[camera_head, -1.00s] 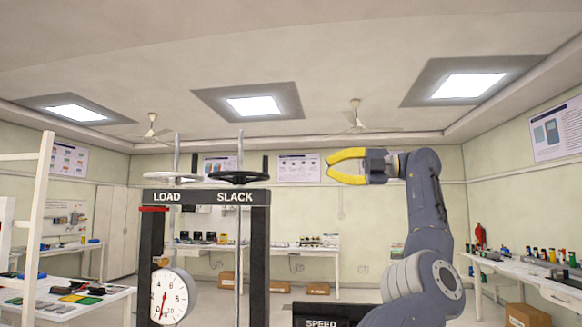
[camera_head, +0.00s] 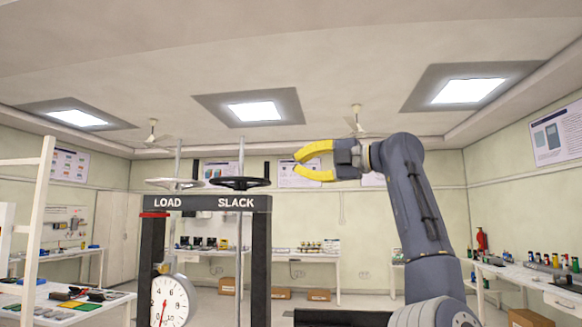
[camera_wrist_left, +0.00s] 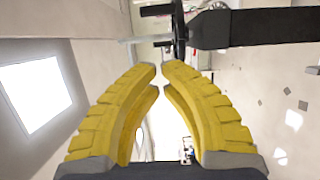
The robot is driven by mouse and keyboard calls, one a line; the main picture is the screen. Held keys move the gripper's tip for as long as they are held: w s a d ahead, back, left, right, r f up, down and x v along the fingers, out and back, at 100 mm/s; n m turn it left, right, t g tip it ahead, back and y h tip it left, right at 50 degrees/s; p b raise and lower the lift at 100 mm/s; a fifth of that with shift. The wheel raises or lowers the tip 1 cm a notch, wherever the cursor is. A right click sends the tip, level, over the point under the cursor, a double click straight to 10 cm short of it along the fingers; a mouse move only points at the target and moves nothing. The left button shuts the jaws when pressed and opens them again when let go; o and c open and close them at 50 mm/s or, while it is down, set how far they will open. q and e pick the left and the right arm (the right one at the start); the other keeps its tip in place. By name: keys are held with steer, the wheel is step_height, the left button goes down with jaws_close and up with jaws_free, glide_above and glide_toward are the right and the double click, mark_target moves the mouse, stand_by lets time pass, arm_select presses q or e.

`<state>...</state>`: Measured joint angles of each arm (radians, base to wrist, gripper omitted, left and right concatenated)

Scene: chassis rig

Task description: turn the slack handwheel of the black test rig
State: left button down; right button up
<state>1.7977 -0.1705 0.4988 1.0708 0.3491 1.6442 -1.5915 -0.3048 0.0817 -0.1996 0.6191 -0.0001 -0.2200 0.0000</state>
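The black test rig (camera_head: 189,203) stands left of centre in the head view, with LOAD and SLACK lettered on its top beam. The black slack handwheel (camera_head: 240,183) sits above the word SLACK on a vertical rod. My left gripper (camera_head: 296,165) has yellow fingers and is to the right of this wheel and slightly higher in the picture, apart from it. Its fingers are parted with a narrow gap at the tips and nothing between them. The left wrist view shows the fingers (camera_wrist_left: 161,68) with the slack handwheel (camera_wrist_left: 180,28) edge-on beyond the tips. My right gripper is not in view.
A grey load handwheel (camera_head: 174,184) is left of the slack wheel. A round dial (camera_head: 170,301) hangs low on the rig. A white rack (camera_head: 37,215) stands at far left. Benches line the walls. The space between gripper and slack wheel looks clear.

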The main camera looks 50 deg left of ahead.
arm_select(q)
steer(key=shift+s+a, duration=0.15)
steer(key=shift+a, duration=1.7)
steer(key=shift+s+a, duration=0.15)
steer(key=shift+a, duration=1.75)
steer(key=shift+s+a, duration=0.15)
steer(key=shift+a, duration=1.7)
steer(key=shift+a, duration=0.15)
